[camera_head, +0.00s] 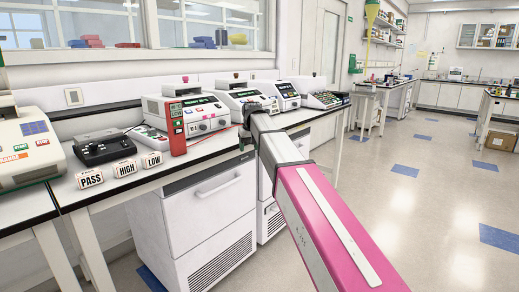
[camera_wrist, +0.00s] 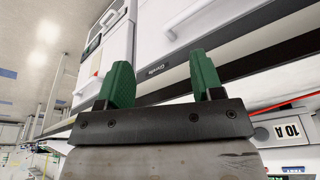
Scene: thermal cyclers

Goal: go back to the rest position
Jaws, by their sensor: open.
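My gripper (camera_head: 246,142) is at the far end of my pink and white arm, by the front edge of the bench in the head view. In the wrist view its two green fingers (camera_wrist: 163,80) stand wide apart with nothing between them. Behind them are the dark bench edge (camera_wrist: 235,62) and a white cabinet front. The arm reaches forward and to the left from the lower right of the head view. It hides part of the bench and the machines behind it.
A red meter (camera_head: 177,130) stands before a white thermal cycler (camera_head: 196,116). More machines line the bench to the right. PASS (camera_head: 91,180), HIGH (camera_head: 125,168) and LOW (camera_head: 153,159) blocks sit along the front edge. A white drawer cabinet (camera_head: 200,225) stands below. The floor at right is clear.

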